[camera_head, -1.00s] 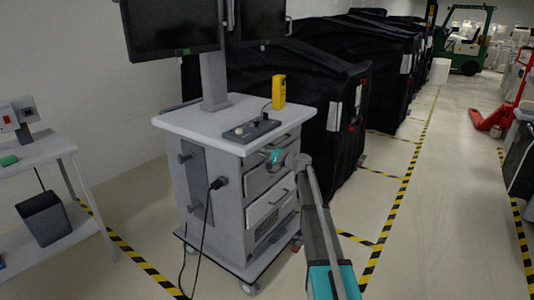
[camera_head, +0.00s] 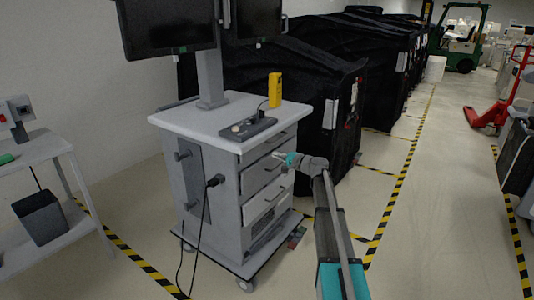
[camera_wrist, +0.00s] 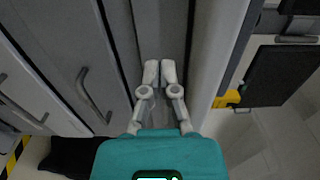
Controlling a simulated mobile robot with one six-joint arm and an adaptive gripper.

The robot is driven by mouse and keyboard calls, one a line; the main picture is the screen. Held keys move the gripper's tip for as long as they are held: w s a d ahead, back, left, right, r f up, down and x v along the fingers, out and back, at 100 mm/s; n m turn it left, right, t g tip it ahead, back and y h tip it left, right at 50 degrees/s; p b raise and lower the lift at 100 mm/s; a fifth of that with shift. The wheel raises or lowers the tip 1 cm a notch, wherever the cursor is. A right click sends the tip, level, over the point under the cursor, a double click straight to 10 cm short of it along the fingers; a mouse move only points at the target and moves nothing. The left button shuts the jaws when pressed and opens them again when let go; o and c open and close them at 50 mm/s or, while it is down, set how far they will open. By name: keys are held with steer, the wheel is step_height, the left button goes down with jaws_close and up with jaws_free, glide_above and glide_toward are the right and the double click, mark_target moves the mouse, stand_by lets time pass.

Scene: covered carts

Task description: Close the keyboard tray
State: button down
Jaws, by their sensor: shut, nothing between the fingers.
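The grey cart (camera_head: 218,215) stands left of centre in the head view, with a white top. My gripper (camera_head: 284,157) is shut and empty, in front of the cart's upper right. In the wrist view its fingertips (camera_wrist: 160,72) are together, pointing at the tray front; contact is not clear.
Drawers with handles (camera_wrist: 88,95) lie below the tray. A yellow device (camera_head: 275,90) and a grey control panel (camera_head: 248,128) are on the cart top, under monitors. A black covered cart (camera_head: 328,110) stands close behind. Open floor (camera_head: 415,220) lies right.

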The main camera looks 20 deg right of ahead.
steer(key=v, duration=0.5)
steer(key=shift+s+d, duration=0.1)
steer(key=shift+s, duration=0.1)
stand_by(0.3)
steer(key=s+a+f+n+g+h, duration=0.1)
steer(key=s+a+f+n+g, duration=0.2)
steer(key=s+a+f+g, duration=0.4)
steer(key=s+a+f+n+g+h, duration=0.25)
steer(key=s+a+f, duration=0.25)
steer(key=s+a, duration=0.45)
steer(key=s+a+f+n+g+h, duration=0.2)
steer(key=s+f+h, duration=0.15)
steer(key=s, duration=0.65)
steer(key=s+a+f+n+g+h, duration=0.2)
steer(key=s+n+g+h, duration=0.15)
steer(key=s, duration=0.55)
step_height(320, 180, up, 24)
steer(key=p, duration=2.5)
steer(key=shift+f+m+t, duration=0.15)
steer(key=shift+m+t, duration=0.15)
steer(key=shift+t, duration=0.1)
steer(key=shift+a+h, duration=0.1)
steer(key=shift+h, duration=0.15)
